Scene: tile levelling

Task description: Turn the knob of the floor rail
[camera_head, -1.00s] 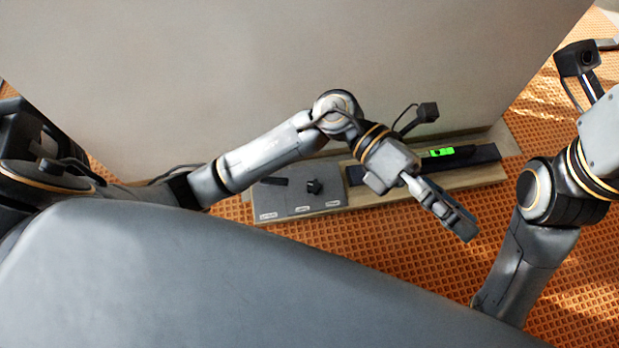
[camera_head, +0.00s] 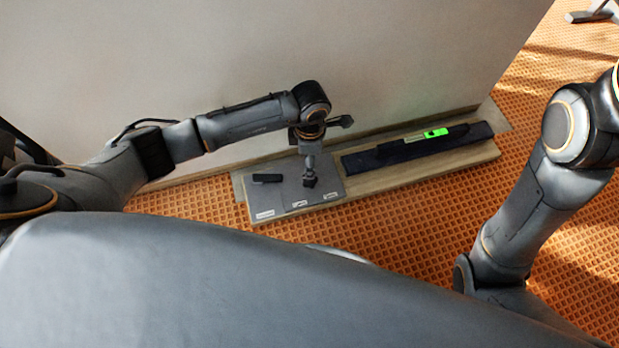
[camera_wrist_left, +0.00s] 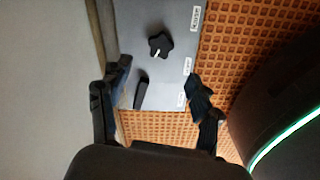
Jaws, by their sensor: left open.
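The black star-shaped knob (camera_wrist_left: 160,45) with a white mark sits on a grey panel (camera_wrist_left: 174,15), beyond my open left fingertips (camera_wrist_left: 158,72) in the left wrist view. No finger touches it there. A black lever-like bar (camera_wrist_left: 141,90) lies on the same panel, between the fingers in that picture. In the head view my left gripper (camera_head: 309,165) points down over the panel (camera_head: 265,197), and the knob (camera_head: 310,182) shows just below it. The bar (camera_head: 267,178) is to its left. My right gripper is out of view.
The panel is on a wooden base along a grey wall (camera_head: 250,60). To its right, a dark strip (camera_head: 375,160) carries a green-marked piece (camera_head: 436,133). White labels line the panel's front edge. Orange patterned floor (camera_head: 400,215) lies open in front.

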